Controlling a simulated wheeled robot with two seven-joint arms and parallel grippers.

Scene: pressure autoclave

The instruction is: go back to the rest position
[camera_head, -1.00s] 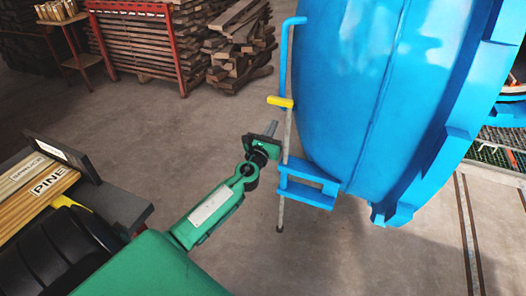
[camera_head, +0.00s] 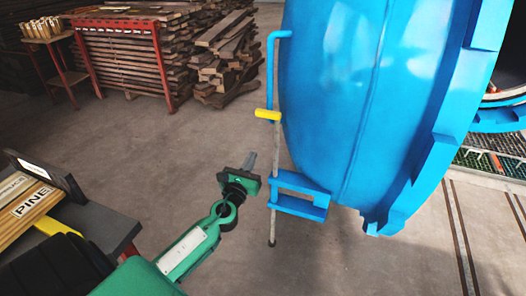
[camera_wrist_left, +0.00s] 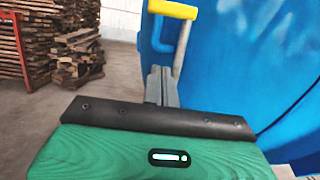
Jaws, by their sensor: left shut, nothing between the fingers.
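My left gripper (camera_head: 249,162) is shut and empty at the end of my green arm. It is apart from the blue autoclave door (camera_head: 345,100), to the left of its grey locking rod with the yellow handle (camera_head: 268,114). In the left wrist view my gripper fingers (camera_wrist_left: 160,84) are together, and the yellow handle (camera_wrist_left: 172,9) shows just beyond them. The rod runs down past a blue bracket (camera_head: 298,195) on the door's edge. My right gripper is not in view.
Planks, one labelled PINE (camera_head: 33,200), lie on a dark surface at the left. A red rack of lumber (camera_head: 120,50) and a wood pile (camera_head: 225,60) stand at the back. A small table (camera_head: 55,38) is far left. The concrete floor between is clear.

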